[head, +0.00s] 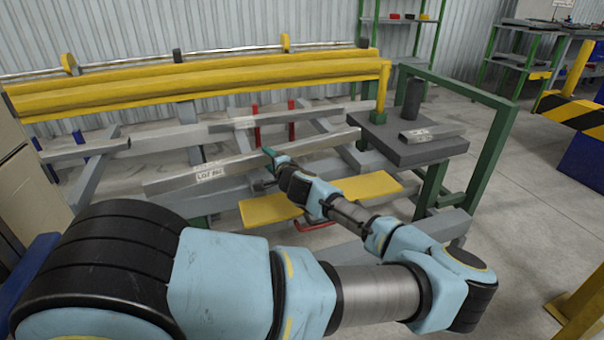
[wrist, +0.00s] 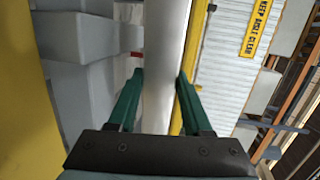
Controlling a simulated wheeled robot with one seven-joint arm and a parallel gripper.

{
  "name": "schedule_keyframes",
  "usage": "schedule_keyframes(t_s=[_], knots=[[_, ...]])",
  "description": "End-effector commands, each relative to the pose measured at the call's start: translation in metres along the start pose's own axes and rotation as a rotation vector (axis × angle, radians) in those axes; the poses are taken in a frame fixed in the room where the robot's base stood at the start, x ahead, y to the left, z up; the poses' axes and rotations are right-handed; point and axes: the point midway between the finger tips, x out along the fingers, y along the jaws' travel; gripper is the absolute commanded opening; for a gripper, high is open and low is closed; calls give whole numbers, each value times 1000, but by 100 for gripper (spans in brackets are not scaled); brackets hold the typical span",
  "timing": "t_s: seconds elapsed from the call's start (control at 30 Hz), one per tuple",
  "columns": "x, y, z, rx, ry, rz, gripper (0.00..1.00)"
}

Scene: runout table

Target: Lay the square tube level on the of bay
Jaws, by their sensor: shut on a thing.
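The square tube (head: 215,170) is grey with a white lot label near its left end. It runs from lower left to upper right across the front of the rack (head: 350,158) in the head view. My gripper (head: 271,158) is shut on it near its middle. In the wrist view the tube (wrist: 163,65) passes between the two green fingers of my gripper (wrist: 160,78). Whether the tube touches the rack's arms or hangs just above them I cannot tell. No plate in view reads as the named bay.
Another grey tube (head: 172,138) lies further back on the rack, with a shorter one (head: 85,148) at left. A yellow beam (head: 200,85) spans behind. A dark side table (head: 405,150) at right holds a short labelled piece (head: 432,133). A yellow plate (head: 270,208) lies in front.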

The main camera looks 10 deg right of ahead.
Motion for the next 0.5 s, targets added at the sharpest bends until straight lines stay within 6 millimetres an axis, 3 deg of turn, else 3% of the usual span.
schedule_keyframes(t_s=[0.03,0.3,0.5], knots=[[7,8,-15,-3,16,-18,0],[20,-20,-87,5,95,-97,0],[22,-49,-122,7,130,-145,0]])
